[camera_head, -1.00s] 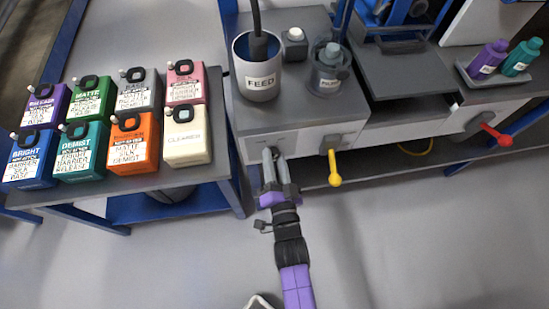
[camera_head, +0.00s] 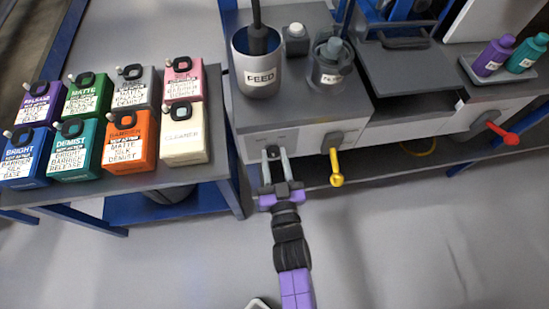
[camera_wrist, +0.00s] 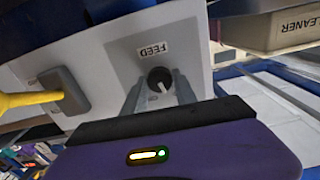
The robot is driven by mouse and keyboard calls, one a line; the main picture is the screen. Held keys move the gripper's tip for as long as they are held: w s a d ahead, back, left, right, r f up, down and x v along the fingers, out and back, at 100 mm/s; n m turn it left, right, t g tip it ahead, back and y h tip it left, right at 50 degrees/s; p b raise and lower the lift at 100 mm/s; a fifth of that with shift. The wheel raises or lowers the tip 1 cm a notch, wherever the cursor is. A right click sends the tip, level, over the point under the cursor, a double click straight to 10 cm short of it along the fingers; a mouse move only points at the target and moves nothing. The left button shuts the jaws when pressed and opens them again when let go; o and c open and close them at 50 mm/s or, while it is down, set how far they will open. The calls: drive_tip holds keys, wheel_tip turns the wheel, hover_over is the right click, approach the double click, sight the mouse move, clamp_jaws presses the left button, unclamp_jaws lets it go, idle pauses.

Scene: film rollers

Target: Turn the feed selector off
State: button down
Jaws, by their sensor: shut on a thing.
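The feed selector is a small round black knob (camera_wrist: 160,79) with a white pointer line, on a pale front panel (camera_wrist: 130,62) under a FEED label that appears upside down in the wrist view. The pointer line runs toward the gripper's side of that picture, slightly right. My gripper (camera_wrist: 157,92) is shut on the knob, one grey finger on each side. In the head view my gripper (camera_head: 274,153) reaches the left part of the unit's front, below small panel marks too small to read. The knob is mostly hidden there between the fingertips.
A yellow-handled lever (camera_head: 336,168) is close right of my gripper; a red-handled lever (camera_head: 503,134) is farther right. The FEED cup (camera_head: 261,80) stands on the unit above. Several coloured jugs (camera_head: 127,143) fill the bench at left. The floor in front is clear.

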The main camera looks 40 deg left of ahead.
drive_tip(key=n, duration=0.3)
drive_tip(key=shift+b, duration=0.4)
drive_tip(key=shift+n, duration=0.5)
drive_tip(key=c, duration=1)
unclamp_jaws()
drive_tip(key=p+v, duration=0.1)
drive_tip(key=v, duration=0.7)
